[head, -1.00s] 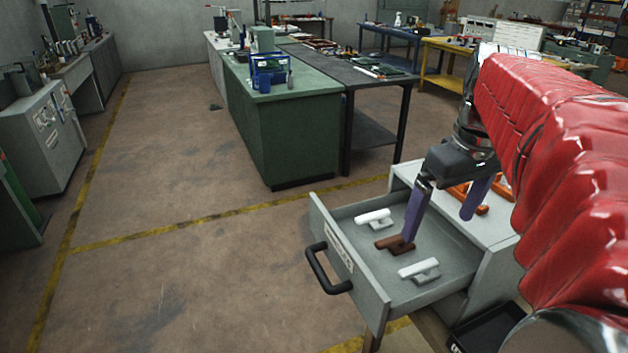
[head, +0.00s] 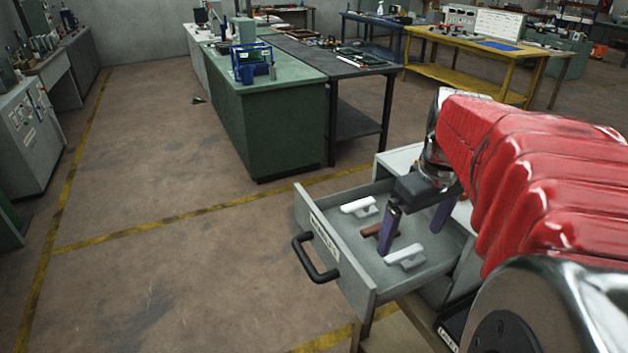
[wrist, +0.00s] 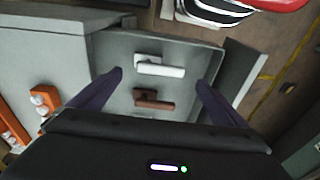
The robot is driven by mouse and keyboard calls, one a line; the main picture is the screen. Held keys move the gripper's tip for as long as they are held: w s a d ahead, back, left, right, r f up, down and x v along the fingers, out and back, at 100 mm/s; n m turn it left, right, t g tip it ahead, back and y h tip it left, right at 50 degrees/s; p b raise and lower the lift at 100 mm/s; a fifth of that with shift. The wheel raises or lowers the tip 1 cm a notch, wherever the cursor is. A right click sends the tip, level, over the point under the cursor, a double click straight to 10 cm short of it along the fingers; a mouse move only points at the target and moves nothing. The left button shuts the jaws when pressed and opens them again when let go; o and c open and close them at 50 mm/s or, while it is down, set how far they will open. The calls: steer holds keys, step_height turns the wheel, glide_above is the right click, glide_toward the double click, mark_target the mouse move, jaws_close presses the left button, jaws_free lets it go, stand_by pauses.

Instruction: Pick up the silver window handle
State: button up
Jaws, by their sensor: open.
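An open grey drawer (head: 352,247) holds three handles. A white handle (head: 359,206) lies at its far side, a brown handle (head: 372,231) in the middle, and a pale handle (head: 405,256) at the near side. Both outer handles look whitish; I cannot tell surely which is silver. My gripper (head: 412,240) is open and empty above the drawer, its purple fingers apart. One finger partly covers the brown handle. In the wrist view, a pale handle (wrist: 160,68) lies between the fingertips (wrist: 161,77), with the brown handle (wrist: 153,98) below it, nearer the palm.
The drawer's front panel with a black pull (head: 312,262) stands to the left, the cabinet to the right. Orange handles (wrist: 45,101) lie on the cabinet top in the wrist view. A green bench (head: 285,125) stands behind. Floor left of the drawer is clear.

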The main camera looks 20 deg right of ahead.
mark_target(404, 252)
steer(key=f, duration=0.5)
steer(key=shift+w, duration=0.25)
steer(key=c, duration=1.2)
steer(key=shift+a+r, duration=0.1)
step_height(404, 252, up, 10)
steer(key=shift+f, duration=0.1)
stand_by(0.3)
stand_by(0.4)
